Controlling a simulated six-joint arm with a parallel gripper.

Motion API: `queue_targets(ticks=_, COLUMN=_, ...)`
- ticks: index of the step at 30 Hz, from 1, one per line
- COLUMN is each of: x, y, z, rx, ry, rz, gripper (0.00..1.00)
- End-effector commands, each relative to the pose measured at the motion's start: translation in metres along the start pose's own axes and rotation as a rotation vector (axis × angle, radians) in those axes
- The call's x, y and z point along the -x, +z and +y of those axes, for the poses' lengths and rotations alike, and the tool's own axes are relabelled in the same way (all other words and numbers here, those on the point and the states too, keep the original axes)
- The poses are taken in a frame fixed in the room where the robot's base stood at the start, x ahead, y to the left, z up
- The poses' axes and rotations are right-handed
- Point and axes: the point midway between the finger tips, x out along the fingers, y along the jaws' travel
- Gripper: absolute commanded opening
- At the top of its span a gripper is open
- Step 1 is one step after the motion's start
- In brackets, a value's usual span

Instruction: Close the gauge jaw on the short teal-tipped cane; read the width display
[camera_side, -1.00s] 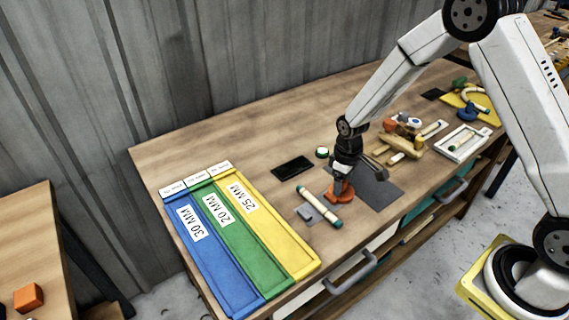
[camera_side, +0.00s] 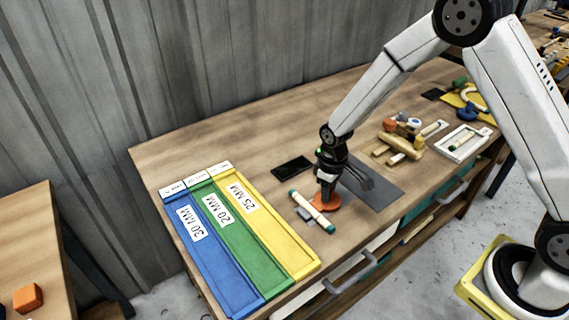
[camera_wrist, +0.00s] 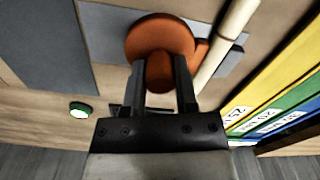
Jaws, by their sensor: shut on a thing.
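The short cane (camera_side: 312,211) with teal tips lies at an angle over a small grey block (camera_side: 305,214) near the table's front edge. The orange gauge jaw (camera_side: 331,206) is right beside it, on the cane's right in the side view. My gripper (camera_side: 326,196) points down and is shut on the jaw's orange knob (camera_wrist: 158,70), which sits between the fingers in the wrist view. The cane (camera_wrist: 226,45) passes close to the jaw there; I cannot tell whether they touch. The black display panel (camera_side: 292,167) lies behind and shows no readable figure.
Blue (camera_side: 218,273), green (camera_side: 245,250) and yellow (camera_side: 278,241) labelled trays lie at left. A dark grey mat (camera_side: 385,192) lies right of my gripper. Wooden pieces (camera_side: 398,150) and a white tray (camera_side: 464,142) stand farther right. A green button (camera_wrist: 80,110) shows in the wrist view.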

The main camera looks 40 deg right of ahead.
Motion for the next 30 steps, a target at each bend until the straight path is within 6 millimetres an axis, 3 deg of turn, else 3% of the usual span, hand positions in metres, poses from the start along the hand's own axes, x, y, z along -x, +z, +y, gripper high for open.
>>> queue_targets(ticks=7, x=0.000, y=-0.001, z=-0.004, rx=0.002, ry=-0.003, rz=0.000, gripper=0.00)
queue_targets(ticks=8, x=0.000, y=-0.001, z=-0.004, rx=0.002, ry=-0.003, rz=0.000, gripper=0.43)
queue_targets(ticks=9, x=0.000, y=-0.001, z=-0.004, rx=0.003, ry=-0.003, rz=0.000, gripper=0.55)
queue_targets(ticks=11, x=0.000, y=-0.001, z=-0.004, rx=0.002, ry=-0.003, rz=0.000, gripper=0.72)
queue_targets(ticks=23, x=0.002, y=-0.001, z=-0.002, rx=0.001, ry=-0.002, rz=0.001, gripper=0.72)
queue_targets(ticks=30, x=0.016, y=-0.001, z=-0.002, rx=0.001, ry=-0.001, rz=0.003, gripper=0.72)
